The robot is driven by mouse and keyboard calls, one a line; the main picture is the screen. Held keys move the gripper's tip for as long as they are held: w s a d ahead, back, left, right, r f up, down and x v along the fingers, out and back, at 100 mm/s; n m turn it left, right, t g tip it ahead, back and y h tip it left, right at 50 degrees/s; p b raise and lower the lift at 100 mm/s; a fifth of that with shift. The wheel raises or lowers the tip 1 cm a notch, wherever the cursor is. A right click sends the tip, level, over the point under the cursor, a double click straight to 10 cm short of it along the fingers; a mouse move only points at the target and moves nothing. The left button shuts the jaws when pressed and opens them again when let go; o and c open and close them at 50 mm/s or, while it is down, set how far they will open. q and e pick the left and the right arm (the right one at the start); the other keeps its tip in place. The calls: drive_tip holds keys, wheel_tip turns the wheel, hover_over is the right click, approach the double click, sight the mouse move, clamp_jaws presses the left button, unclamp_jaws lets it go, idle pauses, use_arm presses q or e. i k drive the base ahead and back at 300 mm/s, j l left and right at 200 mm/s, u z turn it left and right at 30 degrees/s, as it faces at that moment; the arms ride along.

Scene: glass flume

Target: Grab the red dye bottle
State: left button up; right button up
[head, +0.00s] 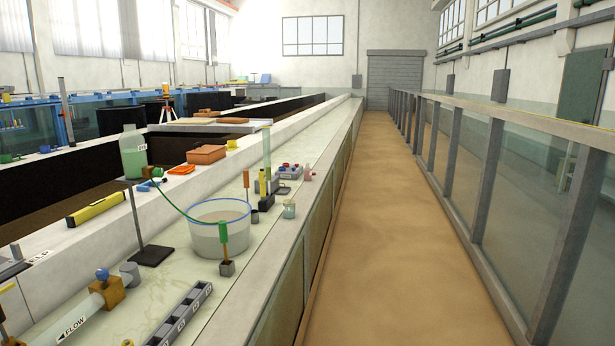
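A small pinkish-red bottle (307,173) stands on the pale bench top, just right of a grey rack. It looks like the red dye bottle, but it is small and I cannot read any label. The grey rack (290,173) holds small red and blue pieces. Neither of my grippers is in view.
A clear bucket (220,235), a small glass jar (289,210) and a tall greenish cylinder (267,150) stand on the bench. A bottle of green liquid (133,155) sits on a stand. The sandy aisle floor (375,240) is clear, with a glass-sided flume (520,190) along its right.

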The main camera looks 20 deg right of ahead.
sight(308, 171)
drive_tip(key=i+l+z, duration=0.15)
drive_tip(key=i+l, duration=0.2)
drive_tip(key=l, duration=0.2)
drive_tip(key=i+l+z, duration=0.15)
drive_tip(key=i+l, duration=0.25)
drive_tip(key=i+l+z, duration=0.2)
drive_tip(key=i, duration=0.5)
drive_tip(key=i+l+z, duration=0.2)
drive_tip(key=i, duration=0.55)
drive_tip(key=i+l+z, duration=0.2)
drive_tip(key=i, duration=0.55)
drive_tip(key=i+u, duration=0.1)
drive_tip(key=i, duration=0.8)
drive_tip(key=i+l+u, duration=0.1)
drive_tip(key=i, duration=0.85)
